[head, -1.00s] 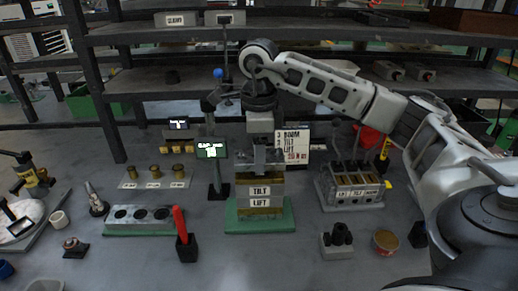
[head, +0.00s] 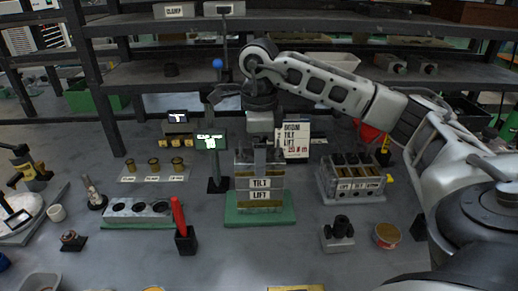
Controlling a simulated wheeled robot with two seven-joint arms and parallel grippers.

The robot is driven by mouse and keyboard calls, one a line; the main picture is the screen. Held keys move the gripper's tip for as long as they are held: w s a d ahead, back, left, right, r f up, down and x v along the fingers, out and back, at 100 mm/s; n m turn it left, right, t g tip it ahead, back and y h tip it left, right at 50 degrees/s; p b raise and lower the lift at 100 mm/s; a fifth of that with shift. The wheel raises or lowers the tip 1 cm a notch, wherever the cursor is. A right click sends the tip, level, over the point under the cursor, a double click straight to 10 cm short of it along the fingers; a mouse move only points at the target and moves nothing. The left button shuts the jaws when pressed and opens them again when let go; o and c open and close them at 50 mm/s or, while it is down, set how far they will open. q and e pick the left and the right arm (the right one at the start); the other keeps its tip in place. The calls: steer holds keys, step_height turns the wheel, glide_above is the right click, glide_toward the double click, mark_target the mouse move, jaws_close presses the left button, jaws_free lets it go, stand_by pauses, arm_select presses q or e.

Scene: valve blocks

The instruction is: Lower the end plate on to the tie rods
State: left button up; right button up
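The valve stack stands on a green base (head: 288,216) at the middle of the table. It has blocks labelled TILT (head: 260,184) and LIFT (head: 260,196). A grey end plate (head: 243,160) shows at the top of the stack, upright between my gripper and the labelled blocks. My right gripper (head: 260,160) points straight down over it and looks shut on its middle. The tie rods are hard to make out behind the plate and fingers, and I cannot tell whether the plate touches the block below. My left gripper is not in view.
A small display on a post (head: 211,142) stands close left of the stack, and a label card (head: 296,140) behind it. A rack of blocks (head: 350,182) is at right. A red-handled tool in a holder (head: 181,225) stands front left. Shelves (head: 320,72) run behind.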

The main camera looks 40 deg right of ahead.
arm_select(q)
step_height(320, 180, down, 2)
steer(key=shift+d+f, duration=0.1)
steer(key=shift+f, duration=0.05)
arm_select(e)
steer(key=shift+f, duration=0.25)
steer(key=shift+r, duration=0.85)
arm_select(q)
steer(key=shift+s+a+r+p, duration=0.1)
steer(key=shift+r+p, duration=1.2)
steer(key=shift+p, duration=0.15)
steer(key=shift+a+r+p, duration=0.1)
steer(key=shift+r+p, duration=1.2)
steer(key=shift+p, duration=0.1)
arm_select(e)
step_height(320, 180, up, 15)
steer(key=shift+f, duration=0.15)
